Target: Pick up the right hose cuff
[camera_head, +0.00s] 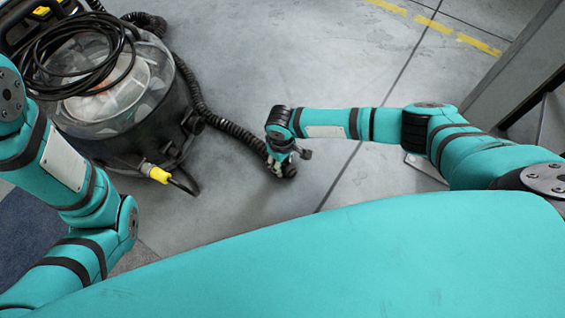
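A black ribbed hose (235,131) runs from the vacuum cleaner down and right across the floor. Its right end is a dark cuff (290,171), low at the floor and partly hidden by my gripper. My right gripper (284,163) reaches in from the right and points down right at this cuff. It overlaps the cuff in the picture; a small grey part sticks out to its right. Whether its fingers are closed around the cuff is too small to tell. My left arm is at the left edge, but its gripper is out of view.
The vacuum cleaner (125,95) with a clear drum and a coiled black cable (75,50) stands at upper left. A yellow plug (159,175) lies at its front. A grey metal post (515,70) stands at upper right. Concrete floor (330,60) is clear between them.

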